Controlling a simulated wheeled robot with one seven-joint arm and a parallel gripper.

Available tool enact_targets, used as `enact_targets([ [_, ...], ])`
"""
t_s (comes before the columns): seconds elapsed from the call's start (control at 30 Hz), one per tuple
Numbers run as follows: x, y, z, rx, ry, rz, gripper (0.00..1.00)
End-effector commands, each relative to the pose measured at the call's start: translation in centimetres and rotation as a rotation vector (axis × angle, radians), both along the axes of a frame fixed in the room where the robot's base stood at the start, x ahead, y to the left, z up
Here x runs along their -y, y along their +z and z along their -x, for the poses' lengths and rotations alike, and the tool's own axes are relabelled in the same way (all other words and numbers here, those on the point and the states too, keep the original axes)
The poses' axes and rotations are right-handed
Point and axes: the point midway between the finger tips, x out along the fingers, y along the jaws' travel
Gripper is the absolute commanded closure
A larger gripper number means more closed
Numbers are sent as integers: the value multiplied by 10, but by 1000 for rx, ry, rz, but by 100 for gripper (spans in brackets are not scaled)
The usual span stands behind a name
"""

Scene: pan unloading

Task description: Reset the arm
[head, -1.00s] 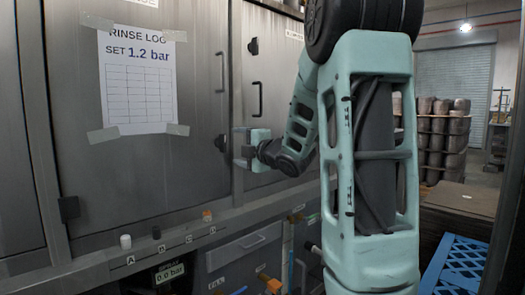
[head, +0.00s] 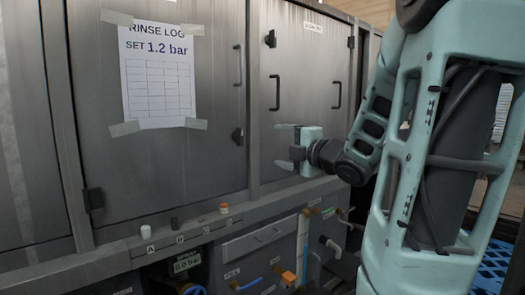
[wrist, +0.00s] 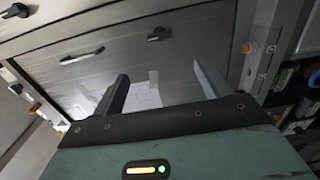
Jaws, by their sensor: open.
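My gripper (head: 284,143) is at the end of my teal arm, in front of the grey metal cabinet doors in the head view. Its fingers point left, and it is open with nothing between them. In the wrist view my gripper (wrist: 160,80) shows two spread fingers with a clear gap. Beyond the gap is the cabinet front with a pale paper on it. The arm is bent at its elbow, its upper part filling the right of the head view.
A taped rinse log sheet (head: 158,75) hangs on the left door. Black door handles (head: 274,92) stand out near my gripper. A ledge with small knobs (head: 174,224) runs below the doors. Pipes and valves (head: 289,277) and a gauge display (head: 187,264) sit lower. A blue grating (head: 492,262) lies at lower right.

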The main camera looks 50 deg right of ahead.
Motion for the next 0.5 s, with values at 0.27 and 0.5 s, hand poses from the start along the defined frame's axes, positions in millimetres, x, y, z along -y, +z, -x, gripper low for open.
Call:
enact_targets([
  [0.27,0,0,0,0,0,0,24],
  [0.5,-45,-30,-55,-103,22,-223,24],
])
